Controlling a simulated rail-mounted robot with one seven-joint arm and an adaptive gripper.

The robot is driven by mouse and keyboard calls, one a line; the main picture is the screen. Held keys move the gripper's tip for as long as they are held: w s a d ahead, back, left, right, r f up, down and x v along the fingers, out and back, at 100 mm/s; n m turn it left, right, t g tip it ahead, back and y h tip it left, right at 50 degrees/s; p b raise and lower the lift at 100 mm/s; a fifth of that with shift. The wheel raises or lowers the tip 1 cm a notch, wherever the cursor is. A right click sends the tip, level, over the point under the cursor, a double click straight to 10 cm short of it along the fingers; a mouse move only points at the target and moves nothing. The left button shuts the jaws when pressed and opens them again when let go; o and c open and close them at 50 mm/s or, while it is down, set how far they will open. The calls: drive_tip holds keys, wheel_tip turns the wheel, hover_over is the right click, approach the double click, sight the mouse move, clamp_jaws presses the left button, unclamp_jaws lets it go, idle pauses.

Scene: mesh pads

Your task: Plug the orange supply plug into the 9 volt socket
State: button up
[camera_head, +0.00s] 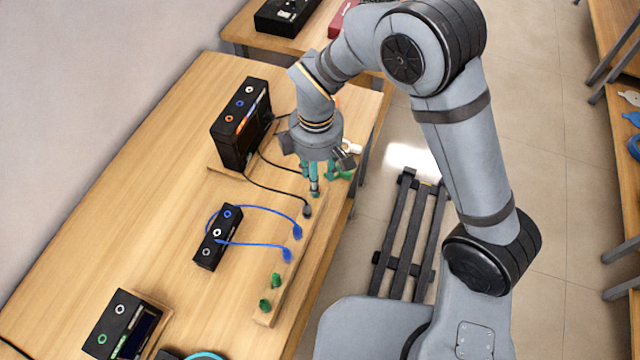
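My gripper (319,179), with teal fingers, points down over the far end of a wooden plug rack (318,235). I cannot tell whether it is open or holds anything. I cannot make out an orange plug; a small orange spot (336,103) shows behind my wrist, too small to identify. A tall black box (236,138) stands left of my gripper, with blue, white and orange sockets on top and an orange strip on its face. Its labels are too small to read, so I cannot tell which socket is 9 volt.
A black plug (307,210) on a black cable, two blue plugs (292,243) and green plugs (270,291) stand along the rack. The blue cables run to a small black box (217,237). Another black box (125,325) is at front left. The table's left side is clear.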

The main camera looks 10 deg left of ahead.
drive_tip(key=shift+w+a+f+p, duration=0.1)
drive_tip(key=shift+f+p, duration=0.3)
drive_tip(key=shift+f, duration=1.05)
drive_tip(key=shift+w+a+f+p, duration=0.1)
drive_tip(key=shift+f+p, duration=0.25)
drive_tip(key=shift+f, duration=1.1)
drive_tip(key=shift+c, duration=1.1)
drive_tip(key=c, duration=0.7)
clamp_jaws()
